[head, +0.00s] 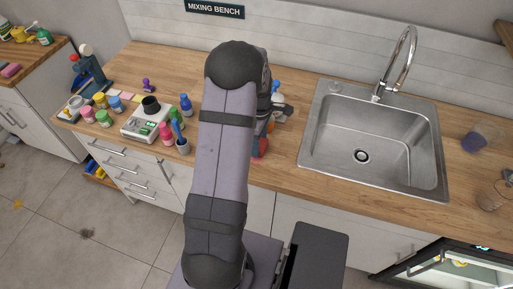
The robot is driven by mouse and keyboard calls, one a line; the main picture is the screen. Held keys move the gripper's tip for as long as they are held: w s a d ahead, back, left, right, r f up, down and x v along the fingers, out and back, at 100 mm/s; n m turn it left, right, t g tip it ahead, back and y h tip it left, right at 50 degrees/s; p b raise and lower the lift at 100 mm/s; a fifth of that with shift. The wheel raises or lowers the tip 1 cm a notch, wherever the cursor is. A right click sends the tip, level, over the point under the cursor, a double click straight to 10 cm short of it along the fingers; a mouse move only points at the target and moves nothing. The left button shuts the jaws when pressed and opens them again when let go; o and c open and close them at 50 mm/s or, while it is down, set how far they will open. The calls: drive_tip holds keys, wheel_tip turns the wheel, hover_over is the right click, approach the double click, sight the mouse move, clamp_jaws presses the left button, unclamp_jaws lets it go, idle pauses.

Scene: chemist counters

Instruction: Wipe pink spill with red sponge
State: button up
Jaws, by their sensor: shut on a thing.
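My arm reaches over the wooden counter (318,188) and hides much of its middle. My gripper (264,132) shows only in part past the right side of my arm, low over the counter left of the sink. It is shut on the red sponge (260,149), of which only a red sliver shows beside my arm. Whether the sponge touches the counter is hard to tell.
A steel sink (376,145) with a tall faucet (403,57) lies right of my gripper. A scale (145,122) and several coloured bottles crowd the counter to the left. Glass beakers (492,196) stand at the far right. Bare wood lies along the sink's front edge.

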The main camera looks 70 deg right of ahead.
drive_tip(key=shift+d+r+p, duration=0.25)
drive_tip(key=shift+r+p, duration=0.45)
drive_tip(key=shift+r, duration=0.45)
drive_tip(key=shift+a+r+p, duration=0.15)
drive_tip(key=shift+r+p, duration=0.45)
drive_tip(key=shift+r, duration=0.1)
wheel_tip(320, 180, up, 4)
drive_tip(key=p, duration=0.3)
drive_tip(key=shift+r, duration=0.15)
